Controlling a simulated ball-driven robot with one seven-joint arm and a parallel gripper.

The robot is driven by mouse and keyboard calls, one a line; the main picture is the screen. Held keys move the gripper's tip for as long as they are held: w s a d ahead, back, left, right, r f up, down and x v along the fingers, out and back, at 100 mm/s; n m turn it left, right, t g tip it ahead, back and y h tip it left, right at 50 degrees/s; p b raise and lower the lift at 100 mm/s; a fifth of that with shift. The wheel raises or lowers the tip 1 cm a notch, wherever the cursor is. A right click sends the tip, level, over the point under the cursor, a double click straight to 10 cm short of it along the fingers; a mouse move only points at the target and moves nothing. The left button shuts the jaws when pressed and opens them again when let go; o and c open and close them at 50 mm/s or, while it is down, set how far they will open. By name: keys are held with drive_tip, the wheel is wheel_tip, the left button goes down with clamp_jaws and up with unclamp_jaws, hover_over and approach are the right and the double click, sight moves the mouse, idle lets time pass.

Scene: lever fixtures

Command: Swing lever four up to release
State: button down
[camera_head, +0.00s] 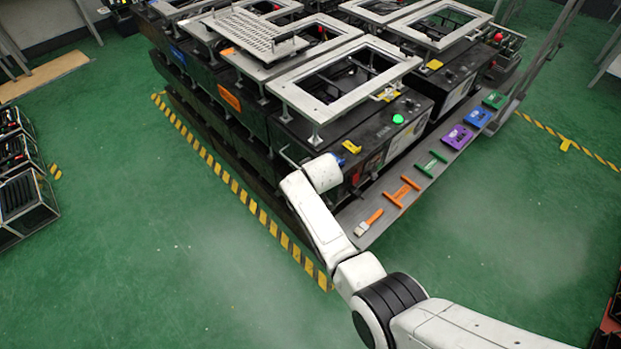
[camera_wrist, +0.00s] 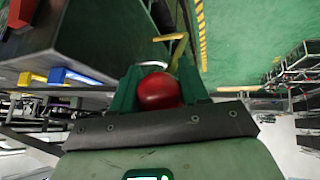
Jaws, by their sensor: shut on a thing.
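A red ball knob (camera_wrist: 158,91) sits between the two green fingers of my gripper (camera_wrist: 160,92) in the wrist view, and the fingers are shut on it. A pale curved bar (camera_wrist: 152,64) shows just beyond the knob. The lever's number cannot be read, and its shaft and pivot are mostly hidden by the knob and fingers. In the head view my arm reaches to the near corner of the black machine (camera_head: 300,135). My gripper and the red knob cannot be made out there.
Blue (camera_wrist: 75,77) and yellow (camera_wrist: 32,79) parts project at left in the wrist view. In the head view, a side shelf (camera_head: 395,215) holds a brush (camera_head: 369,222) and several coloured tools.

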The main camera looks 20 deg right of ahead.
drive_tip(key=shift+w+a+r, duration=0.1)
drive_tip(key=shift+w+r, duration=0.15)
drive_tip(key=c, duration=0.6)
unclamp_jaws()
drive_tip(key=shift+f, duration=0.1)
drive_tip(key=shift+s, duration=0.1)
drive_tip(key=shift+s+r, duration=0.25)
drive_tip(key=shift+r, duration=0.05)
drive_tip(key=p+v, duration=0.1)
drive_tip(key=v, duration=0.9)
drive_tip(key=shift+w, duration=0.1)
